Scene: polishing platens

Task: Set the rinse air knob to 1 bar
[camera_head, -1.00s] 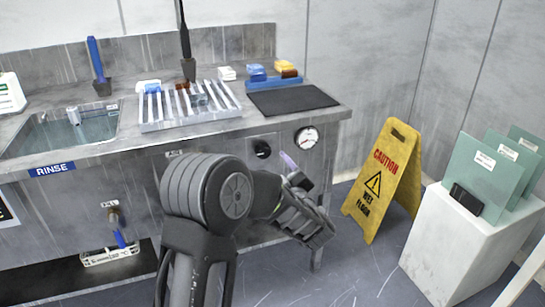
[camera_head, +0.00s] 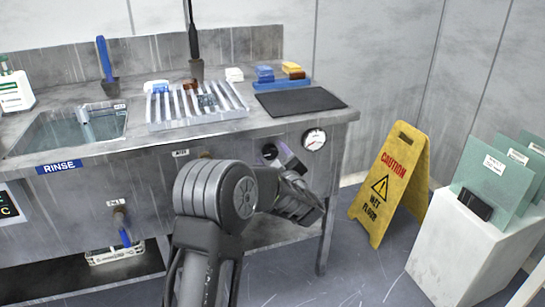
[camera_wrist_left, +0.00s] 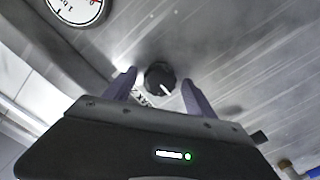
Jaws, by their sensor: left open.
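The black air knob (camera_head: 269,151) is on the front panel of the steel rinse bench, left of the round pressure gauge (camera_head: 314,139). In the left wrist view the knob (camera_wrist_left: 160,77) shows a white pointer line, and the gauge (camera_wrist_left: 78,8) is cut off at the top left. My left gripper (camera_head: 283,158) is at the panel, with its fingers close to the knob. In the left wrist view the open fingers (camera_wrist_left: 160,87) stand on either side of the knob with gaps. The gauge needle is too small to read. My right gripper is not in view.
The RINSE sink (camera_head: 75,125) is at the left, with a slotted rack (camera_head: 197,105) and a dark mat (camera_head: 299,101) on the bench top. A yellow wet floor sign (camera_head: 390,185) stands to the right, near a white plinth (camera_head: 455,245) with glass plates.

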